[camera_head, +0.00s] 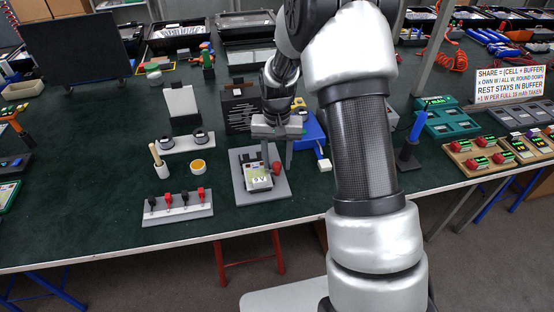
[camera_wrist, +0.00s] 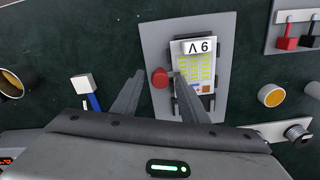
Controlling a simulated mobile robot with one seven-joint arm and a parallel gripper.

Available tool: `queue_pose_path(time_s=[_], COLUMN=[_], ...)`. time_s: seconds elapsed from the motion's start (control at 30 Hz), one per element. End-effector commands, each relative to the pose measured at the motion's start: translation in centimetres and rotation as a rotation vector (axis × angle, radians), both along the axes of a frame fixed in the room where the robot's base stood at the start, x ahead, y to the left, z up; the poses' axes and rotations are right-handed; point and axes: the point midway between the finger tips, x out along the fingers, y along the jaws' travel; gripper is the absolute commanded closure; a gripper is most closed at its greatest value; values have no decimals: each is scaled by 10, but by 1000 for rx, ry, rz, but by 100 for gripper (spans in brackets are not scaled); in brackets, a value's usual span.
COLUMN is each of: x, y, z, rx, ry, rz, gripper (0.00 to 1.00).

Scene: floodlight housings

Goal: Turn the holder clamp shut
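The holder is a grey plate (camera_head: 245,195) on the green bench, also in the wrist view (camera_wrist: 152,25). The clamp's red knob (camera_head: 277,168) is beside the block and shows in the wrist view (camera_wrist: 159,78). My gripper (camera_head: 277,163) is over the holder, fingers pointing down. In the wrist view my gripper (camera_wrist: 158,84) is open, with the knob appearing between its fingertips. Contact cannot be told.
A rack with red and black plugs (camera_head: 178,207) stands left of the holder. An orange-topped cup (camera_head: 198,167) and a wooden-handled tool (camera_head: 156,155) are nearby. A blue object (camera_head: 312,130) is close behind on the right. The bench's front edge is near the plate.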

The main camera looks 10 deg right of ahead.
Motion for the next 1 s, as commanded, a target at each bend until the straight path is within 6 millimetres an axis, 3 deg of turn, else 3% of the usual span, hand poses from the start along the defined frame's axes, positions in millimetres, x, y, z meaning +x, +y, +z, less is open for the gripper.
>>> queue_pose_path(time_s=[0.23, 0.37, 1.0], x=[0, 0, 0], y=[0, 0, 0], z=[0, 10, 151], rx=[0, 0, 0], ry=[1, -1, -3], rz=[1, 1, 2], gripper=[60, 60, 60])
